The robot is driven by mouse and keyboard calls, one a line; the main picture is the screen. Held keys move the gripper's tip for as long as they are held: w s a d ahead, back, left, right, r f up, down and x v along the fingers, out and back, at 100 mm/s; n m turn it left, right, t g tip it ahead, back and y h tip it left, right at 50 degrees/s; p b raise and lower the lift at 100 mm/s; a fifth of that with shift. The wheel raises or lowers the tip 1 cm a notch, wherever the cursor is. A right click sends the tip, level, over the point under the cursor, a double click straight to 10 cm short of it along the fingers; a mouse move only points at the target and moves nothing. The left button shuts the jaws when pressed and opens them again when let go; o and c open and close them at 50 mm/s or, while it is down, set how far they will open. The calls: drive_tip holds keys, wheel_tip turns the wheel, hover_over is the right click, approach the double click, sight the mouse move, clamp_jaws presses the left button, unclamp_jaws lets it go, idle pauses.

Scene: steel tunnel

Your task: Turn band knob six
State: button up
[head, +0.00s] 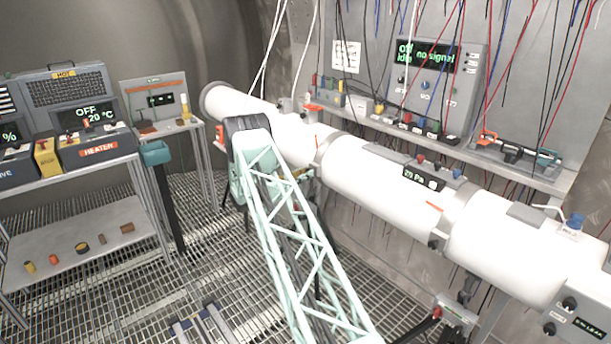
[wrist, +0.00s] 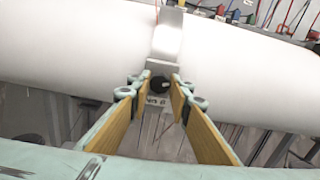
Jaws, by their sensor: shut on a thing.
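The band knob (wrist: 159,86) is a black round knob with a light mark on a grey metal band (wrist: 166,42) around the white pipe. A small label (wrist: 156,100) below it seems to end in 6. My gripper (wrist: 161,82) is shut on the knob, with one fingertip at its left side and one at its right.
The long white pipe (head: 375,175) crosses the head view. Another band knob (head: 437,241) sits farther right under it. A shelf with instruments (head: 437,85) and hanging cables is behind. A heater bench (head: 97,148) stands at left. Grated floor (head: 215,265) is open between.

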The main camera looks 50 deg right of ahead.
drive_tip(key=shift+f+m+b, duration=0.1)
drive_tip(key=shift+m+b, duration=0.2)
drive_tip(key=shift+b, duration=0.1)
drive_tip(key=shift+m+b, duration=8.95)
drive_tip(key=shift+m, duration=1.05)
drive_tip(key=o, duration=0.8)
drive_tip(key=shift+o, duration=0.2)
drive_tip(key=shift+a, duration=0.1)
